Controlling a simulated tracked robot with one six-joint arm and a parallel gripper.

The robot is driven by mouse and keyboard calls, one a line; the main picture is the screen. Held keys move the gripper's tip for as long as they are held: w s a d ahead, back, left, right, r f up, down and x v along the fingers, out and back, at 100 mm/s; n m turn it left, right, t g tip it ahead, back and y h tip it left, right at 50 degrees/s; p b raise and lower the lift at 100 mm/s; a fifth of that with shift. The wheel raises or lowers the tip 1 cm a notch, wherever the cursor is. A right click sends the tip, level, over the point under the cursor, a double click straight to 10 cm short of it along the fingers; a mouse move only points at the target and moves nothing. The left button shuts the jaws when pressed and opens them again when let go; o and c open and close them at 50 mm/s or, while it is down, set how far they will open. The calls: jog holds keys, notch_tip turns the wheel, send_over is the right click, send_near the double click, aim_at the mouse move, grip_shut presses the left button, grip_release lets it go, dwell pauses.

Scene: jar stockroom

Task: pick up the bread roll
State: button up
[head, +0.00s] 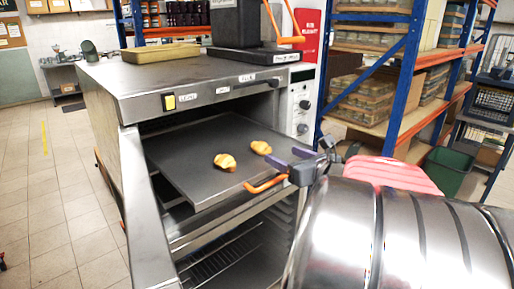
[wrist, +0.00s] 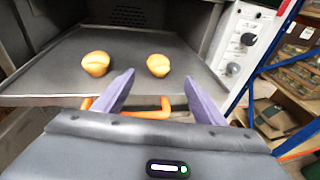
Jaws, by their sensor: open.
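Two small golden bread rolls sit apart on a dark flat tray (head: 190,150) that sticks out of a steel oven. In the head view one roll (head: 225,162) is nearer the tray's middle and the other roll (head: 261,147) is closer to my gripper (head: 291,159). The wrist view shows a left roll (wrist: 96,63) and a right roll (wrist: 158,65). My gripper's two purple fingers (wrist: 159,80) are spread and empty, at the tray's front edge. They point toward the rolls and touch neither. The right roll shows between the fingertips; the left roll lies outside the left finger.
The steel oven (head: 180,84) stands over the tray, its opening close above it. An orange handle (head: 265,184) is at the tray's front, just below my fingers. A control panel (head: 302,105) is to the right. Blue-framed shelves (head: 405,70) with jars stand farther right.

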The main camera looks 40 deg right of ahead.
aim_at(261, 147)
jog(key=shift+w+a, duration=0.1)
jog(key=shift+x, duration=4.3)
jog(key=shift+w+f, duration=0.1)
jog(key=shift+f, duration=0.05)
jog(key=shift+x, duration=2.5)
jog(key=shift+f, duration=0.15)
jog(key=c, duration=1.2)
jog(key=shift+o, duration=0.2)
notch_tip(261, 147, up, 10)
jog(key=shift+a+r, duration=0.1)
